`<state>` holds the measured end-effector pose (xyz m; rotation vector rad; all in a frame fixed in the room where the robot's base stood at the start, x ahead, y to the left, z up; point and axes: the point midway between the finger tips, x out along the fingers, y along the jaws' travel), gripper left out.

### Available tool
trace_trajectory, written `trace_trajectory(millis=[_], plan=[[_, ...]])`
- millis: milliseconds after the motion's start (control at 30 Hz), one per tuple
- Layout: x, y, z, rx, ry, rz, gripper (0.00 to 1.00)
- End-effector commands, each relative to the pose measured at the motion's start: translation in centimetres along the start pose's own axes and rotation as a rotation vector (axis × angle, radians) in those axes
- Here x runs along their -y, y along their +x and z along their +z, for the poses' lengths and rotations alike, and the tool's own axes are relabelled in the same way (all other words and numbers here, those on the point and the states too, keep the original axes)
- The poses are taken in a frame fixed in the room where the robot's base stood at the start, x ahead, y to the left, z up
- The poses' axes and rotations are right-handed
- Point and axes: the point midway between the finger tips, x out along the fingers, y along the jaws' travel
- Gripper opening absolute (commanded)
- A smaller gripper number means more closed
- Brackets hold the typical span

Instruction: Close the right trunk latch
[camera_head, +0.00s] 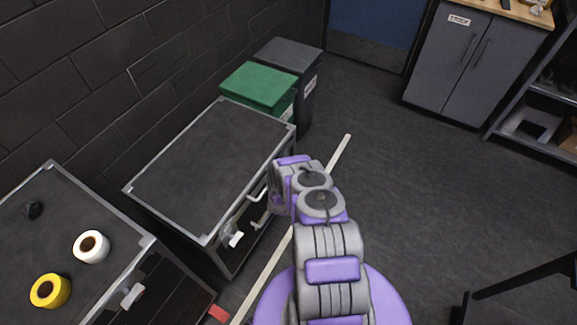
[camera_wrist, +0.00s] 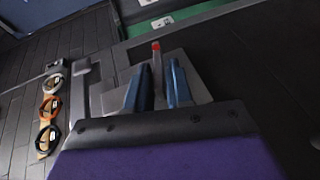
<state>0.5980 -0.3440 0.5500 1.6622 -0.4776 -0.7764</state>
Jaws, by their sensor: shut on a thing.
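The black trunk (camera_head: 205,165) with silver edges stands by the wall, its lid down. Its left latch (camera_head: 233,237) and a pale handle (camera_head: 259,205) show on the front. My gripper (camera_head: 276,190) is at the right part of the trunk's front and hides the right latch in the head view. In the wrist view, the two blue fingers of my gripper (camera_wrist: 158,84) are on either side of a thin grey latch lever (camera_wrist: 157,62) with a red tip. The gripper is shut on this lever. Where the fingers touch it is hard to see.
Another black case (camera_head: 120,230) at the left carries a white tape roll (camera_head: 91,247) and a yellow tape roll (camera_head: 50,291). A green-lidded bin (camera_head: 259,86) and a grey bin (camera_head: 289,56) stand behind the trunk. The floor (camera_head: 430,190) to the right is clear.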

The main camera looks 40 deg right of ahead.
Motion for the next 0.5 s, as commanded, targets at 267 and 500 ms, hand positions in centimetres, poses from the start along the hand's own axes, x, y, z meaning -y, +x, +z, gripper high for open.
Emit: trace_trajectory(millis=[267, 500], plan=[[0.4, -0.2, -0.1, -0.003, -0.002, -0.009, 0.3], [0.18, -0.16, -0.03, -0.002, 0.0, -0.005, 0.34]])
